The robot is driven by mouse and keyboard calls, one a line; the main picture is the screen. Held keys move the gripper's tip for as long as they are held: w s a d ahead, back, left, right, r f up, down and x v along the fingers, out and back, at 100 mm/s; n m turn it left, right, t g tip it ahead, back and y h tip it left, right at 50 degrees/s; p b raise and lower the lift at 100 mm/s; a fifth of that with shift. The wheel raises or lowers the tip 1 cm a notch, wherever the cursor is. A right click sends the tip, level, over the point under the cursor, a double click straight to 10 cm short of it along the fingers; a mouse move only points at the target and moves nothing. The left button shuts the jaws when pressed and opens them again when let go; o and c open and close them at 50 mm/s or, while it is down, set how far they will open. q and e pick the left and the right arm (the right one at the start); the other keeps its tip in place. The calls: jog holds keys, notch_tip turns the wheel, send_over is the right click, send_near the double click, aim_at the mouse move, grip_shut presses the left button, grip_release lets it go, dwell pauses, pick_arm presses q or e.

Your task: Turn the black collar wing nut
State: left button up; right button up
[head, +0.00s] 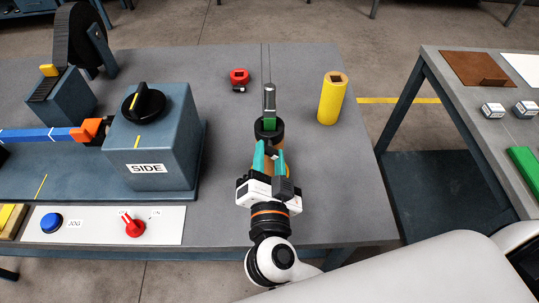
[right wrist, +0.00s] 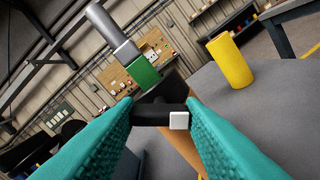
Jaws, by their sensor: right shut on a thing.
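The black collar (head: 268,130) stands near the middle of the grey bench in the head view, around the upper part of a tan post. In the right wrist view a black bar with a white square end (right wrist: 179,121) crosses in front of the dark collar; it looks like the wing nut. My right gripper (head: 268,148) reaches it from the near side. Its teal fingers are shut on the bar, one on each side, in the right wrist view (right wrist: 160,113). The fingers partly hide the post and collar. My left gripper is not in view.
A green block (head: 269,124) and grey cylinder (head: 269,97) are just above the collar, with thin lines running up. A yellow cylinder (head: 332,98) stands right, a red ring-like part (head: 239,76) behind. A blue-grey box marked SIDE (head: 150,140) with a black knob is left.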

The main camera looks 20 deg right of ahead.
jog(key=shift+r+m+p, duration=0.1)
jog(key=shift+m+p, duration=0.5)
jog(key=shift+m, duration=0.1)
jog(key=m+p, duration=0.1)
jog(key=m, duration=0.1)
jog(key=shift+m, duration=0.3)
jog(key=m+p, duration=0.1)
jog(key=m, duration=0.1)
jog(key=shift+m, duration=2)
jog(key=o, duration=1)
jog(key=shift+s, duration=0.1)
